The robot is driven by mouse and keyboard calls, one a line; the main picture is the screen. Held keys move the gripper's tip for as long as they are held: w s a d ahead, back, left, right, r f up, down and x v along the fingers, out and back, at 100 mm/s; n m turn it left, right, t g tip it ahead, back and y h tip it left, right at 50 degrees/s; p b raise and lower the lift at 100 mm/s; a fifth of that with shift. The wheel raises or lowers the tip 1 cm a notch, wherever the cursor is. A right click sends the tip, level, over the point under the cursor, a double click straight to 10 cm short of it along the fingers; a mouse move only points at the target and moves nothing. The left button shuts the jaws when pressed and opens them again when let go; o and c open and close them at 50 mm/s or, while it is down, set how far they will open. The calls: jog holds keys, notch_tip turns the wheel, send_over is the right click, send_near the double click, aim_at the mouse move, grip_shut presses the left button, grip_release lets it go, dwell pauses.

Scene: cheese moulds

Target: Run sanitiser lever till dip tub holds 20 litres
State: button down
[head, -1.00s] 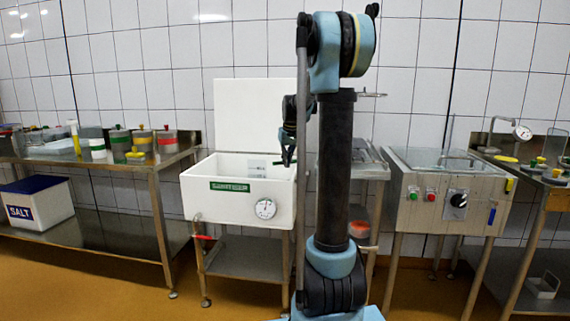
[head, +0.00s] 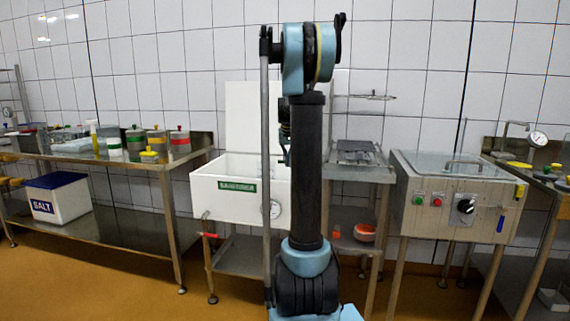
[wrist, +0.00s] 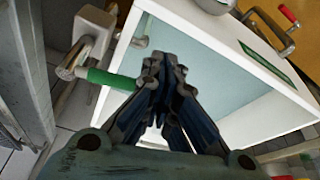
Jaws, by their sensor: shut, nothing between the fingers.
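The white dip tub (head: 204,203) with a green label stands on a metal frame, its lid raised behind it. In the wrist view, a green-handled lever (wrist: 108,79) sticks out from a metal fitting on the tiled wall, over the tub's edge. My gripper (wrist: 165,65) is shut and empty, pointing over the tub (wrist: 285,88), just right of the green handle's tip. Whether they touch I cannot tell. In the head view my arm mostly hides the gripper. The liquid level is unclear.
A red-handled tap (head: 209,235) juts from the tub's lower left. A steel bench (head: 120,162) with several pots stands left, a salt box (head: 58,198) below. Right are a narrow steel stand (head: 362,173) and a control cabinet (head: 455,210). Open floor lies in front.

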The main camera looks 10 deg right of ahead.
jog(key=v, duration=1.1)
jog(key=shift+r, duration=0.45)
dwell(2.2)
